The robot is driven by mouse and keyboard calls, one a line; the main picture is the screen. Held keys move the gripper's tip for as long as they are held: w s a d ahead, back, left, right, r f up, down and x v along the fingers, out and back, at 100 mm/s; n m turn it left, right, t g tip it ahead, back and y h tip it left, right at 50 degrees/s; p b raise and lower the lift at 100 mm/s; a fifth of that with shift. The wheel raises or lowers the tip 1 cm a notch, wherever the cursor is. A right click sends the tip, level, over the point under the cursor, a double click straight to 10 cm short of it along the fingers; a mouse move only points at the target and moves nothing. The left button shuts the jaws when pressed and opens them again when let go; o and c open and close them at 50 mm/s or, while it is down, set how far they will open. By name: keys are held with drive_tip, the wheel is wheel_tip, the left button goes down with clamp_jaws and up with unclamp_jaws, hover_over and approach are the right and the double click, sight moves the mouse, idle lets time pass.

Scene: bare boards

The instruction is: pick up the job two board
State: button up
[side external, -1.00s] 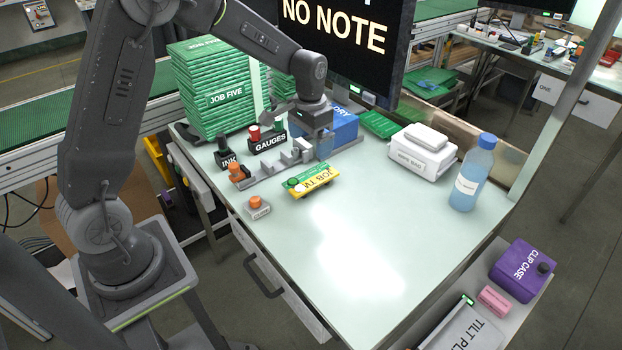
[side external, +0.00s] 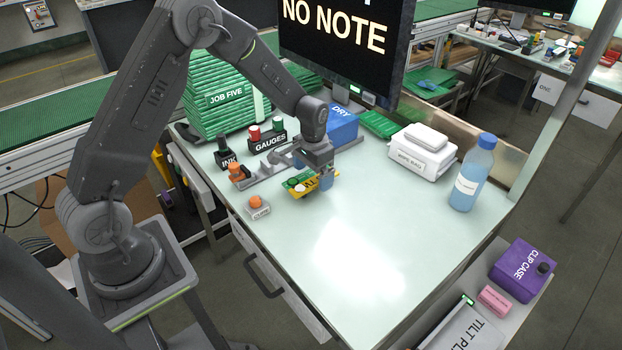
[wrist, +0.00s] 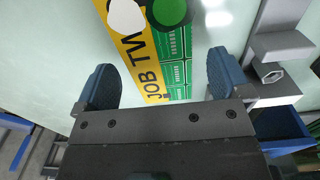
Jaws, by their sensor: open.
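The job two board (side external: 297,187) is a small yellow and green circuit board lying near the fixture on the pale bench, with a round white part and green parts on it. In the wrist view the board (wrist: 135,47) runs up between the fingers, its "JOB TW" lettering partly cut off. My gripper (side external: 312,175) is low over the board's right end in the side view. In the wrist view my gripper (wrist: 164,82) is open, its blue fingers on either side of the board with gaps to both edges.
A grey fixture (side external: 265,172) stands behind the board, with the gauges box (side external: 270,142), ink holder (side external: 229,158) and blue dry box (side external: 343,126) around it. A clamp block (side external: 257,208) is left of the board. A bottle (side external: 471,175) stands right. The front bench is clear.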

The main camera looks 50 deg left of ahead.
sight(308, 175)
drive_tip(key=c, duration=1)
drive_tip(key=shift+r, duration=0.55)
drive_tip(key=r, duration=0.2)
drive_tip(key=a+r, duration=0.1)
drive_tip(key=shift+s+r, duration=0.3)
drive_tip(key=shift+r, duration=0.1)
drive_tip(key=s+a+r, duration=0.6)
drive_tip(key=a, duration=0.2)
drive_tip(key=shift+w+a+f, duration=0.1)
drive_tip(key=shift+w+a, duration=0.3)
drive_tip(key=shift+w, duration=0.4)
drive_tip(key=shift+w+a+f, duration=0.1)
drive_tip(key=shift+w+a, duration=0.35)
drive_tip(key=shift+w, duration=0.3)
drive_tip(key=shift+w+a+f, duration=0.1)
drive_tip(key=shift+w+a, duration=0.3)
drive_tip(key=shift+w, duration=0.4)
